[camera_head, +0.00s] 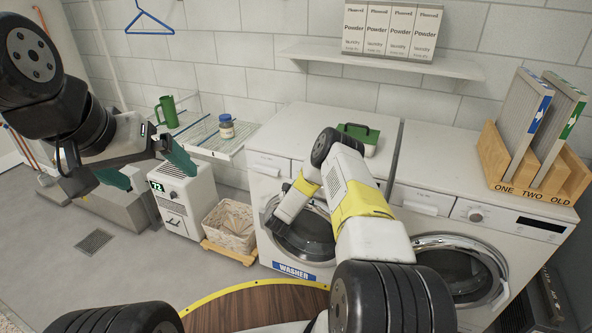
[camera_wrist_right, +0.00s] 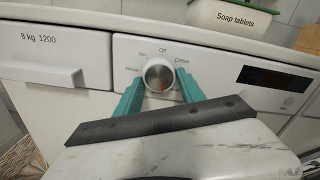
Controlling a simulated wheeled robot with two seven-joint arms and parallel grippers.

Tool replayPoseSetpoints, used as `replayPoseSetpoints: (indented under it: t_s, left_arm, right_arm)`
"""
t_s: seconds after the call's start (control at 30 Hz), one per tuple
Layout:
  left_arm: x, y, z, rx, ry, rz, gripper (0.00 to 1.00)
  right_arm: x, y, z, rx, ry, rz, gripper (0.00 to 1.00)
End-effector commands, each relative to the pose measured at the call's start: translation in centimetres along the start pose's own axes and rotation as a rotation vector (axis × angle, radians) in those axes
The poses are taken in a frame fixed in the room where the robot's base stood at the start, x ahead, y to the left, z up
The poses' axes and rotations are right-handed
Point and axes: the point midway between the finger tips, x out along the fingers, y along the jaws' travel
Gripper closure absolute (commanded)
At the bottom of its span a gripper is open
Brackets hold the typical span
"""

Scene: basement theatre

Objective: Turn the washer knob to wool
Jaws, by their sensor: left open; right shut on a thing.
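The washer (camera_head: 262,215) is the white left-hand machine with a blue WASHER label (camera_head: 293,270). A reddish mark shows low on the knob. My right gripper (camera_wrist_right: 160,91) is shut on the knob, one teal finger on each side. In the head view my right arm hides the knob and that gripper. My left gripper (camera_head: 148,167) is open and empty, left of the washer.
A second machine (camera_head: 490,213) stands right of the washer, bearing a wooden rack (camera_head: 545,186). A Soap tablets box (camera_wrist_right: 232,17) sits on the washer top. A white unit (camera_head: 185,200) and basket (camera_head: 228,224) stand left. Floor at lower left is clear.

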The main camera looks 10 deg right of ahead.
Motion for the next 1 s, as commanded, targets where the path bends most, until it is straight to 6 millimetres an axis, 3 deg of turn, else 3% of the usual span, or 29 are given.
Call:
replayPoseSetpoints:
  t_s: [0.5,1.0]
  left_arm:
    - [0.0,0.0,0.0,0.0,0.0,0.0,0.0]
    - [0.0,0.0,0.0,0.0,0.0,0.0,0.0]
  right_arm:
    - [-0.01,0.18,-0.01,0.328,0.0,0.0,0.94]
    - [-0.02,0.26,0.09,0.384,-0.001,0.002,0.94]
